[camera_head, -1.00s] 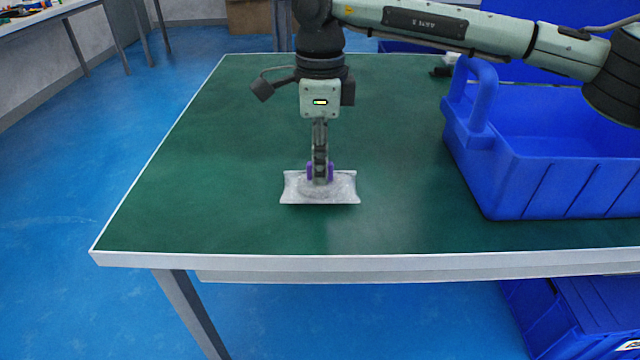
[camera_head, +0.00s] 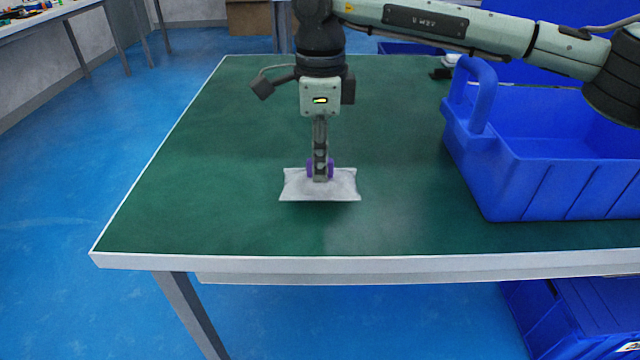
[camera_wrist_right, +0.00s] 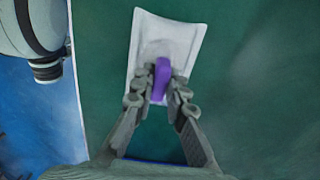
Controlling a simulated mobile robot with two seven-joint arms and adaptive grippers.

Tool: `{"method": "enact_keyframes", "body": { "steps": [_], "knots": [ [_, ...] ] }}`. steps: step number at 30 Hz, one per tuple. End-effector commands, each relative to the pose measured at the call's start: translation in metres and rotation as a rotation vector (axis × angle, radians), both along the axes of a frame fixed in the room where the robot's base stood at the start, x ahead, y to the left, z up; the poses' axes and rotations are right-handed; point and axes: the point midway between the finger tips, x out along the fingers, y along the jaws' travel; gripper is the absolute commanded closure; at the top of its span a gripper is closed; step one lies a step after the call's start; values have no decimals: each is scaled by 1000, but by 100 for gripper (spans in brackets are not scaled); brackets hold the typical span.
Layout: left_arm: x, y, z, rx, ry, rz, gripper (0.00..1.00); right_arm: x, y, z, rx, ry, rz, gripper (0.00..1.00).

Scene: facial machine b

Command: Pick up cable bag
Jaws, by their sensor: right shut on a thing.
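The cable bag (camera_head: 342,186) is a small pale, whitish pouch over the green table, left of the blue crate. My right gripper (camera_head: 320,176) points straight down onto its middle and is shut on it. A faint shadow shows under the bag's lower edge; any gap to the table is too small to tell. My left gripper is not in view.
A blue crate (camera_head: 560,185) with a raised handle stands on the right of the green table (camera_head: 230,215). A small dark item (camera_head: 441,73) lies near the far edge. The left and front of the table are clear. Another blue crate (camera_head: 590,315) is below at right.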

Motion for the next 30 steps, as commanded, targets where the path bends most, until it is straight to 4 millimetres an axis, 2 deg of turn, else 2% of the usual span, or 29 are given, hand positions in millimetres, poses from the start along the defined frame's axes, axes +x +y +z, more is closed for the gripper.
{"method": "enact_keyframes", "body": {
  "steps": [8, 30],
  "knots": [
    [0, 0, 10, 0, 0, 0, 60, 0, 0, 20, 1, -1, 0, 100],
    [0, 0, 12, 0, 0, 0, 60, 0, 0, 62, 1, -1, 0, 100]
  ]
}}
